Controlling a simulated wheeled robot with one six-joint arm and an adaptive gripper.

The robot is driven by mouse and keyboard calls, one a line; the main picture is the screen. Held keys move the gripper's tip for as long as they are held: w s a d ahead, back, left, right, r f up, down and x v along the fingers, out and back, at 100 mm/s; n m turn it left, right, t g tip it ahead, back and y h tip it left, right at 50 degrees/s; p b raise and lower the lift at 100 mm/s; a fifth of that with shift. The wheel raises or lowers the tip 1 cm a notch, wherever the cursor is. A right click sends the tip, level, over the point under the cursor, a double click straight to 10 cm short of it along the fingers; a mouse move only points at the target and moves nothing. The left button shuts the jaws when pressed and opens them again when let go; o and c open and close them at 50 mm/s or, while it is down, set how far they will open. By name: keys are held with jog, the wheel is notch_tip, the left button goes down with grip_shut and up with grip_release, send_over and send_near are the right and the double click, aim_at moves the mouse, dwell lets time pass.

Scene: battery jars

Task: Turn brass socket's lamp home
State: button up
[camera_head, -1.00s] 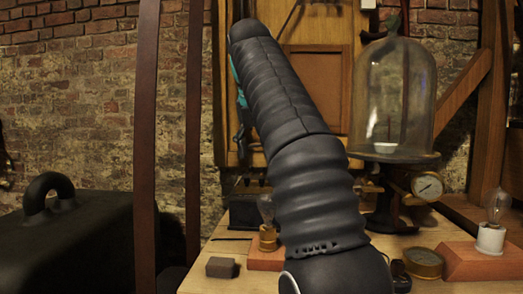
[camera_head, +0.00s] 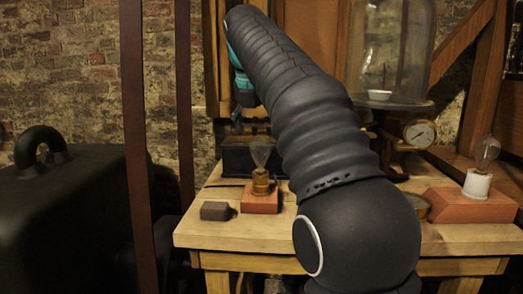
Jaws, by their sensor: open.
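The brass socket (camera_head: 261,183) stands upright on a small reddish wooden block (camera_head: 260,201) on the bench. A clear glass lamp (camera_head: 260,153) sits in its top; whether it is fully seated cannot be told. My gripper (camera_head: 239,117) hangs below the teal wrist, above and slightly left of the lamp and apart from it. It is open and looks empty, though its fingers are small and dark here. A second lamp (camera_head: 487,151) stands in a white socket (camera_head: 477,184) on another reddish block at the right.
My arm covers the middle of the bench (camera_head: 225,235). A small dark block (camera_head: 217,210) lies left of the brass socket, and a dark box (camera_head: 238,158) stands behind it. A glass bell jar (camera_head: 400,50) and a gauge (camera_head: 420,133) stand at the right.

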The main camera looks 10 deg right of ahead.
aim_at(262, 145)
jog(key=shift+b+x, duration=0.6)
jog(key=shift+x, duration=1.9)
jog(key=c, duration=1.4)
jog(key=shift+r+m+p, duration=0.1)
jog(key=shift+m+p, duration=0.3)
jog(key=shift+p, duration=0.05)
jog(key=shift+s+d+m+g+h+p, duration=0.1)
jog(key=shift+m+g+h+p, duration=0.35)
jog(key=shift+m+p, duration=0.95)
jog(key=shift+d+m+g+h, duration=0.1)
jog(key=shift+m+g+h, duration=0.3)
jog(key=shift+m, duration=1)
